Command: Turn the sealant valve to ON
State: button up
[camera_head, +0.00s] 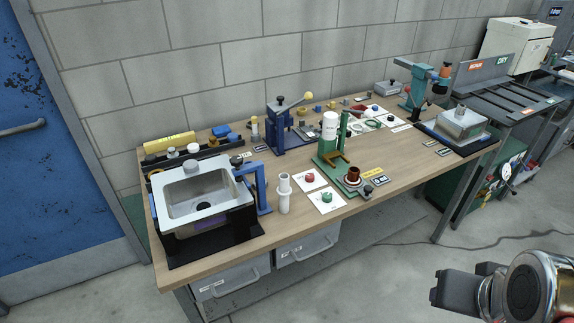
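A green stand (328,166) near the middle of the workbench holds an upright white bottle (330,127). It looks like the sealant station, but its print is too small to read. A dark red cup (353,175) stands on its base. A small dark knob (367,191) sits at the front of the base, next to a yellow label (372,173) and a small blue-and-white label (380,181). The knob may be the valve; its setting cannot be read. My gripper (462,287) is at the lower right, over the floor, well apart from the bench. Its finger gap is unclear.
A sink unit (205,192) stands at the bench's left end, with a blue bracket (262,190) and white tube (284,192) beside it. A blue lever press (284,130) stands behind. White cards (327,202) lie left of the green stand. Floor in front is clear.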

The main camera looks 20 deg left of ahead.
aim_at(310, 177)
jog(key=u, duration=0.35)
jog(key=i, duration=0.6)
jog(key=u, duration=0.95)
jog(key=i, duration=0.75)
jog(key=u, duration=0.35)
